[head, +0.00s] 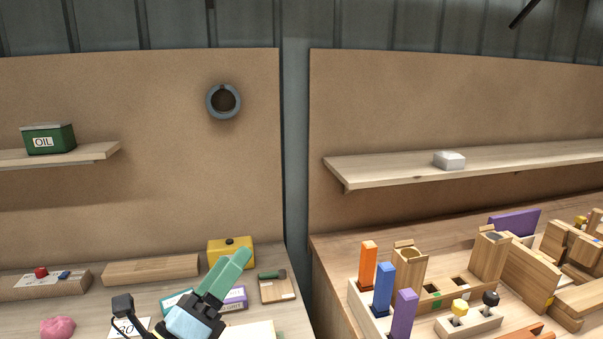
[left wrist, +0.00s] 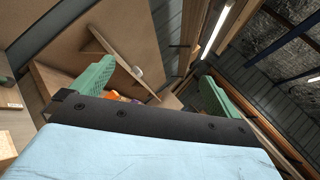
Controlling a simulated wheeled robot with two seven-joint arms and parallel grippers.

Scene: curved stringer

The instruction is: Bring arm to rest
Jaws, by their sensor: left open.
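My left gripper (head: 233,273) shows at the bottom of the head view, with green fingers pointing up and to the right above the left bench. In the left wrist view its two green fingers (left wrist: 152,94) stand wide apart with nothing between them. The wrist is tilted, and that view looks across to the right shelf, the wall and the ceiling lights. My right gripper is in neither view.
A yellow box (head: 231,251), a pink lump (head: 57,327) and wooden blocks (head: 151,269) lie on the left bench. The right bench holds orange, blue and purple posts (head: 404,312) and wooden boxes. A shelf (head: 480,164) carries a white block (head: 449,160); another carries an oil can (head: 48,139).

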